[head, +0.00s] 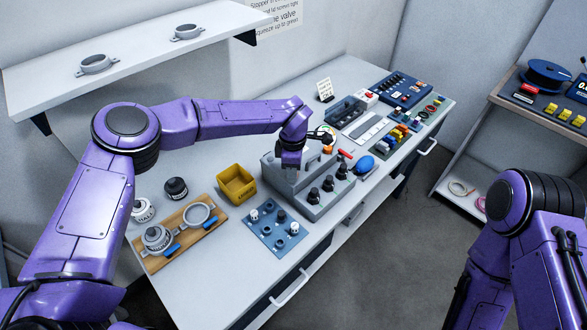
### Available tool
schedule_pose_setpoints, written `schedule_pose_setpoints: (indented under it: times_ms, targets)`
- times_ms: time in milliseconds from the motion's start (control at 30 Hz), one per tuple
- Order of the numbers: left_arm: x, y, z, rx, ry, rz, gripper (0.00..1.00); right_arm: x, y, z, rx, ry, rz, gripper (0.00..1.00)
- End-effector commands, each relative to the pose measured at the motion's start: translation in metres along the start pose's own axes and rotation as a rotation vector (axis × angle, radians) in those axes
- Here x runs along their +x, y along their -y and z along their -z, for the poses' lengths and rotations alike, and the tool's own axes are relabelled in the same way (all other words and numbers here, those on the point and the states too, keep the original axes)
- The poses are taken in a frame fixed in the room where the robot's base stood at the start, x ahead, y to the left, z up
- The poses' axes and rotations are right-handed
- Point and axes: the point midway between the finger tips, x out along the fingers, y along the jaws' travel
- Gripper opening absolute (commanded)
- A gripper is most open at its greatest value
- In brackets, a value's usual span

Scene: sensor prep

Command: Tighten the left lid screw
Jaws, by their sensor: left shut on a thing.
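My left gripper (290,168) is low over the grey fixture block (318,208) at the middle of the bench. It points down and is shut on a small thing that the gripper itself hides. The block carries several black knobs along its front. A blue rounded part (364,165) and a red-handled piece (346,154) are at its right end. I cannot make out the left lid screw, nor whether the jaws touch it. My right arm (520,215) hangs at the right, with its gripper out of view.
A yellow bin (236,184), a blue plate with posts (275,228) and a wooden board (160,262) with round parts lie left of the block. Electronics panels (402,90) fill the far right of the bench. A wall shelf (140,45) overhangs the back.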

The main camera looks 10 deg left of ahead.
Motion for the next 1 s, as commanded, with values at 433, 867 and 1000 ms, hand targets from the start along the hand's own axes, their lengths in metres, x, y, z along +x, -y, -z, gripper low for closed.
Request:
schedule_pose_setpoints:
  times_ms: [433, 867, 1000]
  targets:
    - [0.0009, 0.0012, -0.0007, 0.039, 0.0, 0.004, 0.0, -0.0008, -0.0001, 0.0003, 0.0, 0.0, 0.0, 0.43]
    - [0.0005, 0.0006, -0.0003, 0.038, 0.0, 0.002, 0.54, -0.0008, -0.0001, 0.0003, 0.0, 0.0, 0.0, 0.43]
    - [-0.0019, 0.0, -0.0002, 0.037, 0.0, 0.0, 0.54, 0.0006, 0.0001, -0.0003, 0.0, 0.0, 0.0, 0.43]
